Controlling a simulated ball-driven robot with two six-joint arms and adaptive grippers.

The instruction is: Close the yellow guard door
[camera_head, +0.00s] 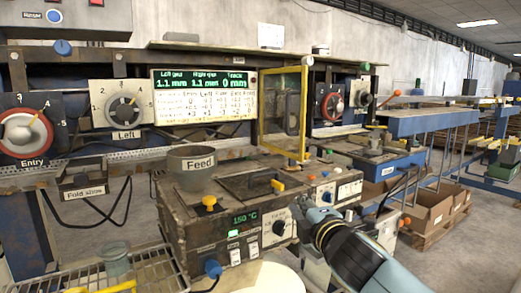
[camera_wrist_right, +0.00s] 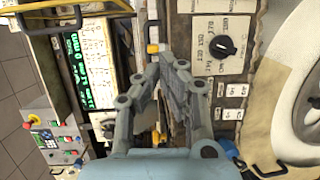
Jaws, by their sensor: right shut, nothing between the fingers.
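The yellow guard door (camera_head: 304,110) is a yellow-framed, see-through panel. It stands upright right of the green-lit display in the head view, above the back of the heater box. I cannot tell its exact angle. My right gripper (camera_head: 308,218) is in front of the box's right side, lower and nearer than the door, and apart from it. In the wrist view my right gripper (camera_wrist_right: 170,56) has its fingers together with nothing between them. A small yellow part (camera_wrist_right: 153,48) shows beside the fingertips; I cannot tell what it belongs to. My left gripper is not in view.
The heater box (camera_head: 222,228) with yellow and blue knobs stands below the door. A grey Feed cup (camera_head: 192,163) sits on its back left. The display (camera_head: 203,95) is left of the door. A wire rack (camera_head: 160,268) is at the lower left.

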